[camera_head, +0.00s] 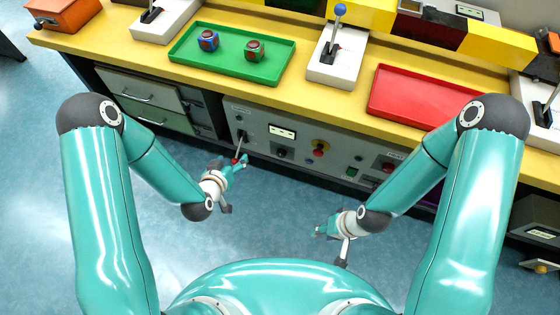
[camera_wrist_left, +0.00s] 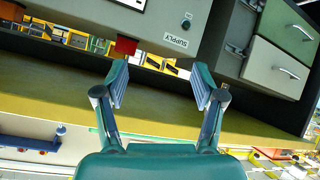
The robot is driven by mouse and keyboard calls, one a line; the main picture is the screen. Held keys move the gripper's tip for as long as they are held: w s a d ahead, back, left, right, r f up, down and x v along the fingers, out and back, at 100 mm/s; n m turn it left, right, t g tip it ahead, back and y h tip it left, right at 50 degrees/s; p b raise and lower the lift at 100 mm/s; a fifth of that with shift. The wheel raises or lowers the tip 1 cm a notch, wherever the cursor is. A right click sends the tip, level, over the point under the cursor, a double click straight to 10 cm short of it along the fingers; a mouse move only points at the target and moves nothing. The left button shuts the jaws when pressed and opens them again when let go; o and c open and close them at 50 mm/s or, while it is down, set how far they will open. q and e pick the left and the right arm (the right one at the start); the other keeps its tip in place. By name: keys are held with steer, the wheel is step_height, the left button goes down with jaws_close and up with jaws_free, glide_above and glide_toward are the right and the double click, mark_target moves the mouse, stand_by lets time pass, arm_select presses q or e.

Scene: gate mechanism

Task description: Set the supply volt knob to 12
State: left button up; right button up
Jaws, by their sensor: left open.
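The grey control panel (camera_head: 330,155) is set in the front of the yellow bench. It has a lit display (camera_head: 282,132) with a small dark knob (camera_head: 281,152) below; the knob's setting is too small to read. My left gripper (camera_head: 240,162) is in front of the panel's left part, by a dark lever with a red tip. In the left wrist view its fingers (camera_wrist_left: 160,90) are spread, with nothing between them.
A green tray (camera_head: 190,50) with two small blocks and a red tray (camera_head: 385,110) lie on the bench. A white lever box (camera_head: 345,70) stands between them. Drawers (camera_head: 140,90) are left of the panel. The floor in front is clear.

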arm_select(q)
steer(key=w+d+f+t+b, duration=0.1)
steer(key=w+f+t+b, duration=0.2)
steer(key=w+f+b, duration=0.15)
steer(key=m+t+h+b, duration=0.2)
steer(key=t+b, duration=0.1)
steer(key=b, duration=2.6)
glide_toward(280, 156)
steer(key=b+x, duration=0.5)
steer(key=x, duration=0.4)
steer(key=shift+w+d+r, duration=0.1)
steer(key=shift+r, duration=0.1)
arm_select(e)
step_height(280, 156, down, 41)
arm_select(q)
steer(key=c, duration=1.1)
steer(key=shift+c, duration=0.2)
